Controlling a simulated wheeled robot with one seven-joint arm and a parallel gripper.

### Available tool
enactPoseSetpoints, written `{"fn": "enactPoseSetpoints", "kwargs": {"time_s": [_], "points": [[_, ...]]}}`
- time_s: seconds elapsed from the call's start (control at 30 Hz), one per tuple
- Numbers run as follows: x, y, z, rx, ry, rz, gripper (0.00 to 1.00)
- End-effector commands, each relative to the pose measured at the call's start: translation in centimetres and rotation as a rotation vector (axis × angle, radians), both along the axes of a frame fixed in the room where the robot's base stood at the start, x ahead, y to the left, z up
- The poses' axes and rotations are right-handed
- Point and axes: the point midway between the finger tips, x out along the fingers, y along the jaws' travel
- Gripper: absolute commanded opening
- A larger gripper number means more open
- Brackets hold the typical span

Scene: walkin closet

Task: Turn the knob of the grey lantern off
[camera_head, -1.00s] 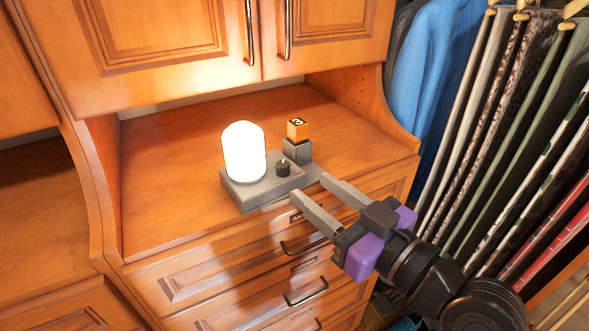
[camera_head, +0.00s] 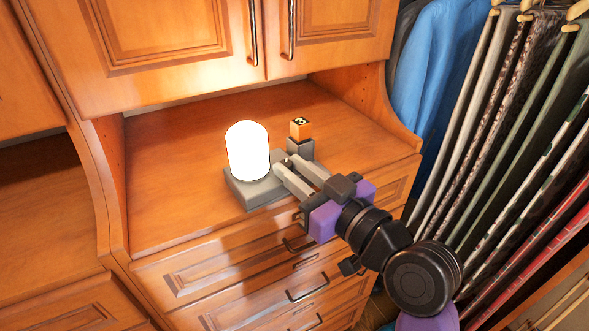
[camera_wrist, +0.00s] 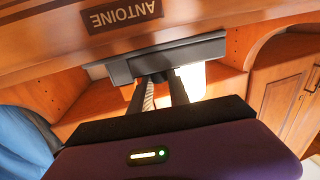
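The grey lantern stands on the wooden counter; its glass dome (camera_head: 247,151) glows bright white, and its flat grey base (camera_head: 256,193) reaches toward my gripper. It also shows upside down in the wrist view, with the grey base (camera_wrist: 120,69) in front of the lit dome (camera_wrist: 192,80). The dark knob (camera_head: 287,162) on the base is mostly hidden by my fingers. My gripper (camera_head: 285,164) has its two fingertips close together, one on each side of the knob, and looks shut on it. Contact is hard to see. The knob's turned angle cannot be told.
An orange box (camera_head: 300,128) sits on a grey block (camera_head: 301,150) just behind the fingers. Drawers (camera_head: 270,264) lie below the counter and cabinet doors (camera_head: 170,40) hang above it. Hanging clothes (camera_head: 500,120) fill the right side. The left counter top is clear.

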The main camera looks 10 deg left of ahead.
Motion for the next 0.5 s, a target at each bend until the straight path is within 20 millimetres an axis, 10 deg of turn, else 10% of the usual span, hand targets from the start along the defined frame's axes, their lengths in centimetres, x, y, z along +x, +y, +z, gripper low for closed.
{"fn": "enactPoseSetpoints", "kwargs": {"time_s": [0.5], "points": [[0.26, -0.28, -0.31, 0.0, -0.003, 0.069, 0.0]]}}
